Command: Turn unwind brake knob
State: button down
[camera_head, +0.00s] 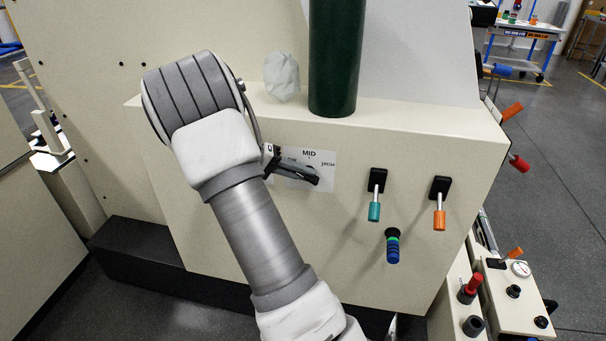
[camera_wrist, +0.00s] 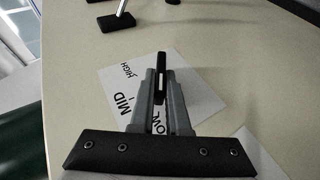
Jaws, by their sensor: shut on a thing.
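The black brake knob (camera_wrist: 161,60) sits over a white label card (camera_wrist: 115,82) on the cream panel. The card reads MID and HIGH, with a partly covered word that looks like LOW. The knob stands edge-on between my fingers in the wrist view, with a pale mark on it. My gripper (camera_wrist: 160,84) is shut on the knob, one grey finger on each side. In the head view my gripper (camera_head: 300,174) reaches the label card (camera_head: 318,158) from the left and mostly hides the knob. I cannot tell exactly which word the knob points at.
Right of the card are a teal-handled lever (camera_head: 374,208), an orange-handled lever (camera_head: 440,216) and a blue-banded knob (camera_head: 392,246). A dark green cylinder (camera_head: 336,60) and a crumpled white lump (camera_head: 281,76) stand on the ledge above. A control box (camera_head: 518,300) is at lower right.

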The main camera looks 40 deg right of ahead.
dwell(0.6)
jog(key=c, duration=0.9)
grip_release()
jog(key=p+v, duration=0.2)
jog(key=v, duration=1.5)
jog(key=shift+w+a+f+p, duration=0.25)
jog(key=shift+p, duration=0.05)
